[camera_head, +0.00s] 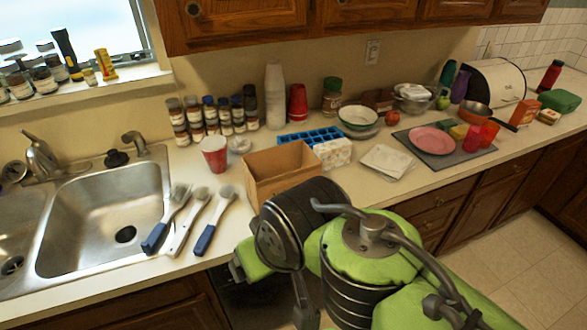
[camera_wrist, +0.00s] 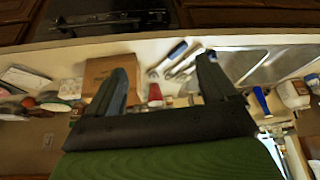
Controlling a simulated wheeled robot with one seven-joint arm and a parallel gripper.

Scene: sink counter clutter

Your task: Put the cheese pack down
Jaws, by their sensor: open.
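My gripper (camera_wrist: 164,65) is open in the wrist view, its two dark fingers well apart. I see nothing held between them; the counter shows through the gap. In the head view the arm hides most of the gripper. I cannot pick out the cheese pack with certainty. A small yellow block (camera_head: 458,131) lies by the pink plate at the right, and a small orange-yellow pack (camera_head: 549,117) lies further right; I cannot tell whether either is cheese. Both are far from my gripper.
An open cardboard box (camera_head: 281,174) stands mid-counter, also in the wrist view (camera_wrist: 103,70). Several brushes (camera_head: 190,222) lie by the sink (camera_head: 105,200). A red cup (camera_head: 214,155), egg carton (camera_head: 333,152) and white napkins (camera_head: 386,161) are near.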

